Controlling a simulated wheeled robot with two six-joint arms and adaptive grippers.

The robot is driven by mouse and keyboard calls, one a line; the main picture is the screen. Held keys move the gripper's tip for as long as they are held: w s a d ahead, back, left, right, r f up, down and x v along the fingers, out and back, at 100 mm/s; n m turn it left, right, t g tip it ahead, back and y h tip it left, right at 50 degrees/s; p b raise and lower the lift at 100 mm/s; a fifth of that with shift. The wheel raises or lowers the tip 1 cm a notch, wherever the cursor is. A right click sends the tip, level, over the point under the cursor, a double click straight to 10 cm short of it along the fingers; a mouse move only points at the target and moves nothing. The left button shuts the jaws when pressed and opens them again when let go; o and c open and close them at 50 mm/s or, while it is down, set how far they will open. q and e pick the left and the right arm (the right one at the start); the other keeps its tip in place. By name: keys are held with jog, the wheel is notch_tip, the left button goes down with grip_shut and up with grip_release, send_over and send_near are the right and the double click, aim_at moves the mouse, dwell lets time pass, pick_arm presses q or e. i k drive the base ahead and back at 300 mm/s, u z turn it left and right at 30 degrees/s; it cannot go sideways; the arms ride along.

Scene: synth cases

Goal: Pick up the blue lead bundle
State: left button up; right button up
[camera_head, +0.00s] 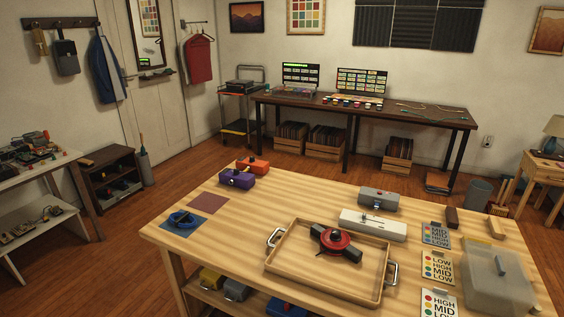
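The blue lead bundle (182,218) lies coiled near the left edge of the wooden table (240,228). It rests on a dark blue square mat (190,232). Nothing touches it from above. A brownish-red square mat (208,203) lies just behind it and looks bare. Neither of my grippers shows in the head view.
A purple case (237,179) and an orange case (252,165) stand behind the mats. A wooden tray (290,267) holds a red and black device (335,240). Grey and white cases, cards and a clear cover (495,283) fill the right side. Bare wood separates bundle and tray.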

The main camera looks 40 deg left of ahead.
aim_at(182, 217)
jog(key=u, duration=1.6)
jog(key=k, duration=1)
jog(key=u, duration=0.5)
jog(key=i, duration=0.8)
jog(key=z, duration=0.4)
jog(key=i, duration=0.85)
jog(key=z, duration=0.75)
